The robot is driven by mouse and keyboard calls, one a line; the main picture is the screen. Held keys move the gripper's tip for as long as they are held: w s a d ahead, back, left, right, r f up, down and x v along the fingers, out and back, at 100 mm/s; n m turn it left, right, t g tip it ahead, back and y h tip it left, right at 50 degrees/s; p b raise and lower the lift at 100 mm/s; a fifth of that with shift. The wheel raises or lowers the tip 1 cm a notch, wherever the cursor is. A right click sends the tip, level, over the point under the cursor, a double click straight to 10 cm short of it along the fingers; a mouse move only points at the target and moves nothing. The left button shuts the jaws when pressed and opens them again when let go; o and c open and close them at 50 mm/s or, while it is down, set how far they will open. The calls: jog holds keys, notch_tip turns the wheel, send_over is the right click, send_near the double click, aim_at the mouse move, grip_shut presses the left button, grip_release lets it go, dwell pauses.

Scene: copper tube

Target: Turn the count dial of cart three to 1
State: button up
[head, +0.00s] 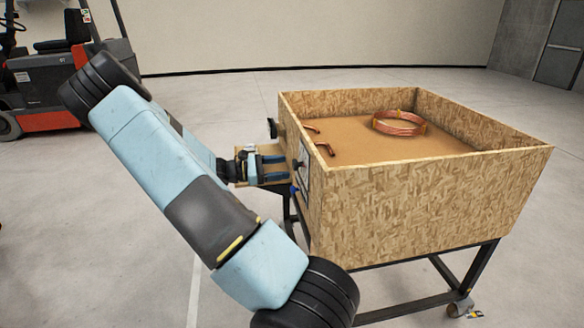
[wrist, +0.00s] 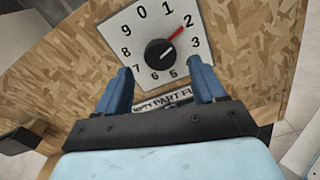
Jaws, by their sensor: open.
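The count dial (wrist: 143,20) is a white plate with black digits on the cart's wooden side in the wrist view. Its round black knob (wrist: 160,52) carries a red pointer, which points at the 2. In the head view the dial plate (head: 304,172) shows edge-on on the cart's left side. My gripper (wrist: 160,70) is open and empty. Its two blue fingers stand apart, tips toward the plate, left and right of the knob and slightly below it in the picture. They do not visibly touch the knob. The digit 4 is hidden behind the right finger.
The cart (head: 420,200) is a chipboard box on a black wheeled frame. A copper coil (head: 398,123) and copper elbows (head: 325,148) lie inside. A partly hidden text label (wrist: 165,101) sits below the dial. A red forklift (head: 45,90) stands back left. Floor around is clear.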

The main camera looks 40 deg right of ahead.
aim_at(293, 166)
jog(key=shift+x, duration=2.35)
jog(key=shift+c, duration=0.3)
jog(key=c, duration=0.9)
jog(key=shift+c, duration=0.3)
jog(key=shift+n, duration=0.3)
jog(key=shift+n, duration=3.1)
jog(key=shift+a, duration=0.1)
